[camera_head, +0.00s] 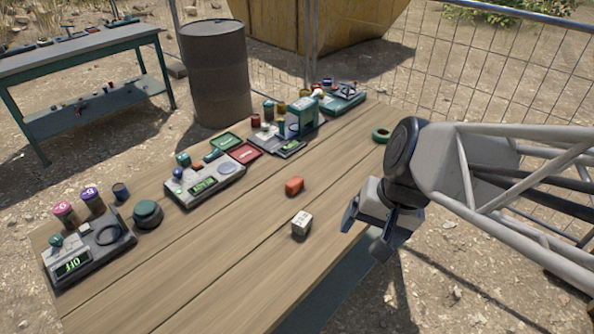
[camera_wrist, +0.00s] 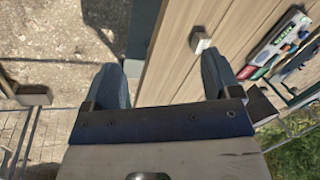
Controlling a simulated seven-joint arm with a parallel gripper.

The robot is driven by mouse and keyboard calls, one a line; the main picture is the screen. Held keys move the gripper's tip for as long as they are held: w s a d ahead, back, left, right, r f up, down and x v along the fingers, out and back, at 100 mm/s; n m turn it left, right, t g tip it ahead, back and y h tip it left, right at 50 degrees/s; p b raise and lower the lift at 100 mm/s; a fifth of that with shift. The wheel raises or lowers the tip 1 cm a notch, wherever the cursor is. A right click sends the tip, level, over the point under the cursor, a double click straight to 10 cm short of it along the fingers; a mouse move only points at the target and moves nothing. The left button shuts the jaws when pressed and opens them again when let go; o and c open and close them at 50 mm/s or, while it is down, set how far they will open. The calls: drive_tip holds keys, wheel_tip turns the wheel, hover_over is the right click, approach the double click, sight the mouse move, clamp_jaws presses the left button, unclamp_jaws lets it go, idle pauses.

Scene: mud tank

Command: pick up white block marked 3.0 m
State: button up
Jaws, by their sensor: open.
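The white block (camera_head: 301,223) stands on the wooden table near its front edge, with dark markings on its top that are too small to read fully. In the wrist view the block (camera_wrist: 200,42) shows ahead of the right finger, near the table edge. My gripper (camera_head: 363,232) is open and empty, to the right of the block and around the table's front edge. In the wrist view my gripper's fingers (camera_wrist: 163,85) are wide apart, with the block beyond them and nothing between them.
A red-orange block (camera_head: 294,186) lies just behind the white block. A green ring (camera_head: 381,135) is near the right end of the table (camera_head: 215,270). Devices with displays (camera_head: 205,184) line the back edge. A barrel (camera_head: 214,75) and wire fence stand behind. The front middle is mostly clear.

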drive_tip(key=w+a+f+m+y, duration=0.4)
drive_tip(key=f+m, duration=0.1)
drive_tip(key=m+t+y, duration=0.5)
drive_tip(key=m+t, duration=0.1)
drive_tip(key=m, duration=1)
approach(308, 222)
drive_tip(key=a, duration=0.2)
drive_tip(key=w+a+f, duration=0.1)
drive_tip(key=a, duration=0.1)
drive_tip(key=shift+w, duration=0.1)
drive_tip(key=shift+w+d+f+m+h, duration=0.15)
drive_tip(key=shift+w+f+m+h, duration=0.15)
drive_tip(key=shift+f, duration=0.15)
drive_tip(key=shift+x, duration=1.25)
drive_tip(key=shift+w, duration=0.1)
drive_tip(key=shift+x, duration=2.6)
